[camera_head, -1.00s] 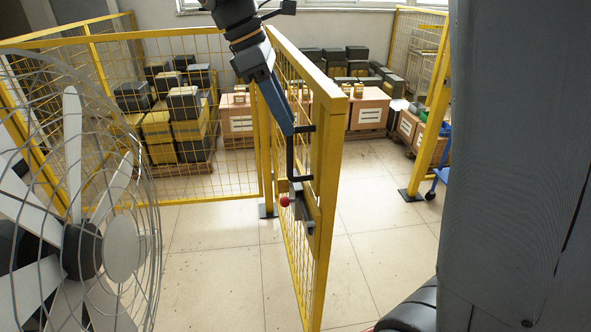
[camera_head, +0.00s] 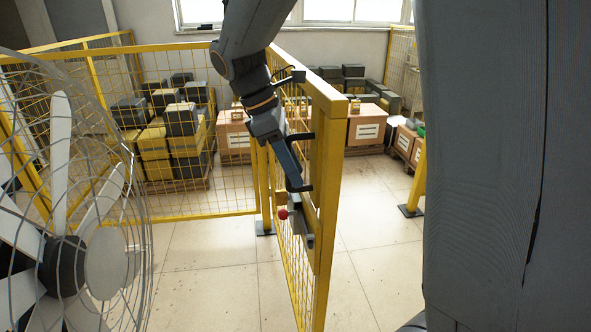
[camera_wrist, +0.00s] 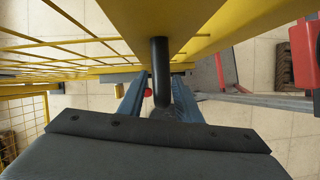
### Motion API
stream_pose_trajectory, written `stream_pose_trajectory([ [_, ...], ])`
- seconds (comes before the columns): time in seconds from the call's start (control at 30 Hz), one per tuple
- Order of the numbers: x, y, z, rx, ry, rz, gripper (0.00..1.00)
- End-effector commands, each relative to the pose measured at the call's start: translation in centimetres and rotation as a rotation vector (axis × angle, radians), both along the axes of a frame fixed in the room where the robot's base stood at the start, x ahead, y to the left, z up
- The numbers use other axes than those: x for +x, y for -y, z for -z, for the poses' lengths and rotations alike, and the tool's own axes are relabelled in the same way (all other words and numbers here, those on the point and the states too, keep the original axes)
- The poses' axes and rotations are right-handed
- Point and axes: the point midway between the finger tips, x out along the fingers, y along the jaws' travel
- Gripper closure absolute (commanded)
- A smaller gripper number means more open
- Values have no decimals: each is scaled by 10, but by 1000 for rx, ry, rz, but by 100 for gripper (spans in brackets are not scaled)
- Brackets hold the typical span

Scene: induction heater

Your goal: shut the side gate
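The side gate (camera_head: 326,200) is a yellow mesh-panel gate, seen nearly edge-on in the head view. It stands swung out at an angle to the fence line. A black bar handle (camera_head: 307,150) is on its frame, with a latch with a red knob (camera_head: 283,214) below. My gripper (camera_head: 294,180) reaches down from above at the handle. In the wrist view its two blue fingers (camera_wrist: 157,85) lie on either side of the black handle bar (camera_wrist: 161,65), with gaps visible between them and the bar. The gripper looks open around the handle.
A large wire-caged fan (camera_head: 75,260) stands close at the left. Yellow mesh fence (camera_head: 190,215) runs behind, with stacked black and yellow crates (camera_head: 170,150) and cardboard boxes (camera_head: 367,125) beyond. A fence post (camera_head: 415,190) stands at the right. Tiled floor lies clear beside the gate.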

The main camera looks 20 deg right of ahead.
Motion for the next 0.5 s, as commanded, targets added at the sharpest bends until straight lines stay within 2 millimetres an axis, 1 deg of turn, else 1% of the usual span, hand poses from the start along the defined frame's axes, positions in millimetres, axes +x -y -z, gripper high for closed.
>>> stream_pose_trajectory([
  [0.13,-2,4,9,-1,-1,-1,69],
  [0.4,-2,4,11,0,1,-1,69],
  [0.47,-2,4,10,1,1,-1,77],
  [0.5,-2,4,10,1,1,-1,84],
])
